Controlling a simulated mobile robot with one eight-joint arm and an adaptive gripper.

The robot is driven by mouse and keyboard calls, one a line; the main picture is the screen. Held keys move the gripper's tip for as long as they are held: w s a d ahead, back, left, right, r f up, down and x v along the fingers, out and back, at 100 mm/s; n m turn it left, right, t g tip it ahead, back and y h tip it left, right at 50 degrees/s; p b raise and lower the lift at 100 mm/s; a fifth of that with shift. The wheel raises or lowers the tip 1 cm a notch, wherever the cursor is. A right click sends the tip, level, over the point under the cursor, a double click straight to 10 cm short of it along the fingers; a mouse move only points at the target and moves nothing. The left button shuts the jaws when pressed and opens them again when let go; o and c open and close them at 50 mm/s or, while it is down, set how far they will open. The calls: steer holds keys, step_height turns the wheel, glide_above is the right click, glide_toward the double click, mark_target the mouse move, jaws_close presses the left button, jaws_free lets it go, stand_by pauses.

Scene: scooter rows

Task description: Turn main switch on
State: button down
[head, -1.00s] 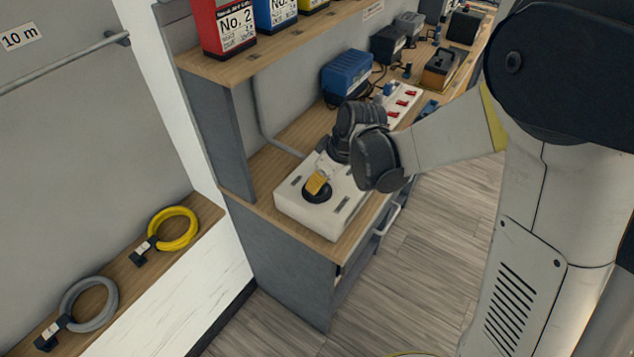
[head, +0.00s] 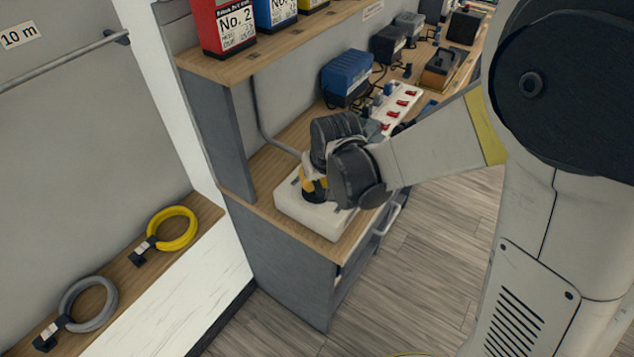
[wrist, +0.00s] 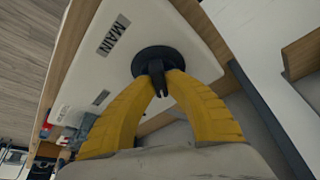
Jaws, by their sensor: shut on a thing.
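The main switch (wrist: 158,57) is a black round dial with a narrow black handle on a white box (head: 300,215). A "MAIN" label (wrist: 113,36) on the box shows beside it in the wrist view. My gripper (wrist: 158,78) has curved yellow fingers, and they are shut on the switch's handle from both sides. In the head view my gripper (head: 314,187) reaches down onto the box from the right and hides most of the switch. The handle's exact pointing against the labels is hard to tell. A second label (wrist: 101,97) on the box is too small to read.
The box stands at the near end of a wooden bench (head: 265,170) under a shelf. Behind it are a white strip with red switches (head: 404,97) and a blue charger (head: 346,75). Yellow (head: 174,229) and grey (head: 88,303) cable coils lie on the ledge at left.

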steer(key=m+h, duration=0.2)
steer(key=m, duration=0.3)
steer(key=shift+m, duration=0.3)
steer(key=m+h, duration=0.1)
steer(key=m, duration=0.4)
steer(key=shift+g+h, duration=0.4)
steer(key=c, duration=1.4)
jaws_free()
steer(key=v, duration=1.2)
